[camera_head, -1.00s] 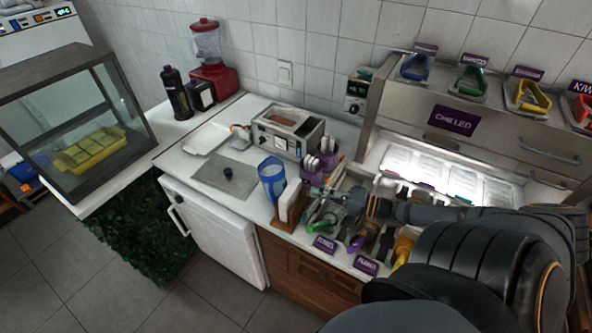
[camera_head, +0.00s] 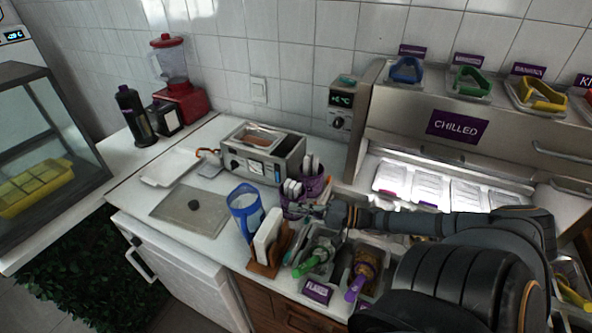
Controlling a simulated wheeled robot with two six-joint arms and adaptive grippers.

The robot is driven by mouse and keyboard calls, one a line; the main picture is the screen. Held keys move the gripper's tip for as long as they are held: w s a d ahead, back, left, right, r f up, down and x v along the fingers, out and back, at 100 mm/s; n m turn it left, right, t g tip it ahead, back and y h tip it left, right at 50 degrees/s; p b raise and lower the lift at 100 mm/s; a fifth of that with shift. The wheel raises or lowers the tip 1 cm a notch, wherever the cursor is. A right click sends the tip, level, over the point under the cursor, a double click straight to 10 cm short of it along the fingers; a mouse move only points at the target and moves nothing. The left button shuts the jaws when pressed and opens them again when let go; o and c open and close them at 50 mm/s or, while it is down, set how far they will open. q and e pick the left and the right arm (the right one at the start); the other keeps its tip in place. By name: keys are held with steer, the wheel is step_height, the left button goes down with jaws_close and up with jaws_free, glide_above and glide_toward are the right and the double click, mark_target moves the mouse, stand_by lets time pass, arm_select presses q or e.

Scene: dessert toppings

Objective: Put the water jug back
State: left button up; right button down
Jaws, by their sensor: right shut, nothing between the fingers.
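The blue water jug (camera_head: 245,212) stands upright on the white counter, right of the metal lid plate and left of the wooden holder with white cards. My right gripper (camera_head: 312,211) reaches in from the right, over the counter behind the topping bins. It is small in the view and shut with nothing in it, to the right of the jug and apart from it. My left gripper is not in view.
A toaster-like metal appliance (camera_head: 263,155) stands behind. Bins with green (camera_head: 313,262) and purple (camera_head: 357,288) tools are in front.

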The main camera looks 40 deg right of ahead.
steer(key=b+x, duration=0.1)
steer(key=x, duration=0.1)
steer(key=b+x, duration=0.1)
steer(key=x, duration=0.1)
steer(key=b+x, duration=0.1)
steer(key=x, duration=0.1)
steer(key=shift+w+f, duration=0.15)
steer(key=shift+f, duration=0.2)
steer(key=shift+w+a+r+b, duration=0.3)
steer(key=shift+w+a+b, duration=0.05)
